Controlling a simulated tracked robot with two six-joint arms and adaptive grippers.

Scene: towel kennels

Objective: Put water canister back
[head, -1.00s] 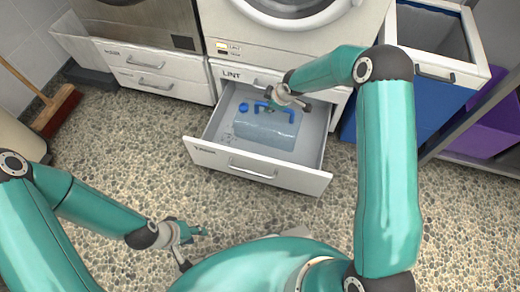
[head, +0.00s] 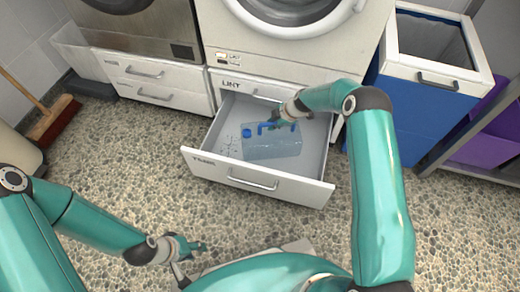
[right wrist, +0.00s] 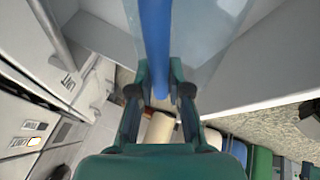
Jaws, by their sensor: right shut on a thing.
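The water canister (head: 272,148) is translucent pale blue with a blue cap (head: 247,133) and a blue handle (head: 263,127). It lies in the open drawer (head: 258,178) under the white machine. My right gripper (head: 277,122) is shut on the handle. The right wrist view shows the blue handle (right wrist: 156,45) between the fingers (right wrist: 160,92), with the clear body beside it. I cannot tell whether the canister touches the drawer floor. My left gripper (head: 198,247) is empty and appears open, low over the floor at the lower left.
A drawer front marked LINT (head: 238,84) is just behind the open drawer. A blue bin (head: 425,110) stands right of the machine, with a purple bin (head: 485,135) on a shelf beyond. A broom (head: 50,120) leans at the left. The pebbled floor ahead is mostly clear.

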